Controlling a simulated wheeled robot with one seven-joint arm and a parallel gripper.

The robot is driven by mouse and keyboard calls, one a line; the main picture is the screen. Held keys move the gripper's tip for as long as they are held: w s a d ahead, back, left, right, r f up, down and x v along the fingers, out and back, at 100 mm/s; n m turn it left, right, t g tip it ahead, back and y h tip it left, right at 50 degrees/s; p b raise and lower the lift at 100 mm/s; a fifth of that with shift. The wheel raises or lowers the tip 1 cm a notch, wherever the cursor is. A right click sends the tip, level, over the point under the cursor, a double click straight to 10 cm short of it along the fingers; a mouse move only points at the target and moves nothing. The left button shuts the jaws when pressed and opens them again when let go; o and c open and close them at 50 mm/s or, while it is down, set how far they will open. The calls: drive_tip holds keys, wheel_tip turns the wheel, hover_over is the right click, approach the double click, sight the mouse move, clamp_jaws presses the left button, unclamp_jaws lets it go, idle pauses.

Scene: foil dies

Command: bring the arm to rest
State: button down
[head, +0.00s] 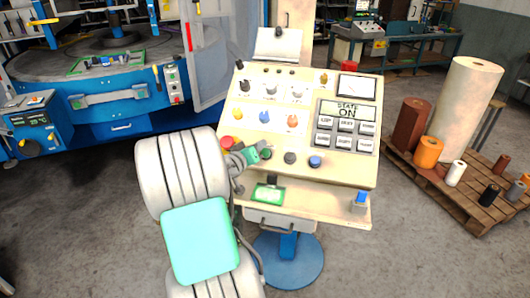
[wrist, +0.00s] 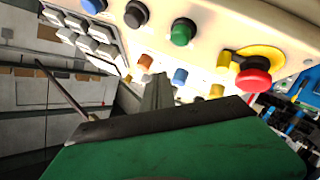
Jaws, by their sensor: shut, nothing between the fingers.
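My white arm with a turquoise joint cover reaches up from the bottom of the head view. My gripper (head: 254,154) is at its end, low over the left part of the cream control console (head: 340,172). The red mushroom button (head: 227,143) is just left of it. In the wrist view the jaws (wrist: 158,88) are shut and empty, pointing toward the console face. That view also shows the red button (wrist: 253,82) on its yellow collar, a green button (wrist: 183,32) and a black button (wrist: 136,14). I cannot tell whether the gripper touches the console.
The console shelf carries a green-framed item (head: 268,194) and a small blue item (head: 360,202). A blue machine (head: 110,125) stands at left. A wooden pallet (head: 440,188) with foil rolls stands at right. Grey floor (head: 400,255) is open in front of the pallet.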

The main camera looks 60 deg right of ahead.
idle(0.4)
drive_tip(key=w+a+f+n+t+y, duration=0.1)
drive_tip(key=w+a+t+y, duration=0.15)
drive_tip(key=w+a, duration=0.45)
drive_tip(key=w+a+n+t+y, duration=0.1)
drive_tip(key=w+a+n+y, duration=0.15)
drive_tip(key=a, duration=0.85)
drive_tip(key=w+a+f+n+t+y, duration=0.15)
drive_tip(key=w+a+y, duration=0.3)
drive_tip(key=a, duration=0.55)
drive_tip(key=s+a+n+y, duration=0.3)
drive_tip(key=s+a, duration=0.1)
drive_tip(key=a, duration=0.9)
drive_tip(key=s+a+n+y, duration=0.3)
drive_tip(key=a+n, duration=0.1)
drive_tip(key=a, duration=0.9)
drive_tip(key=shift+s+a+f, duration=0.15)
drive_tip(key=shift+s+a, duration=0.25)
drive_tip(key=shift+y, duration=0.25)
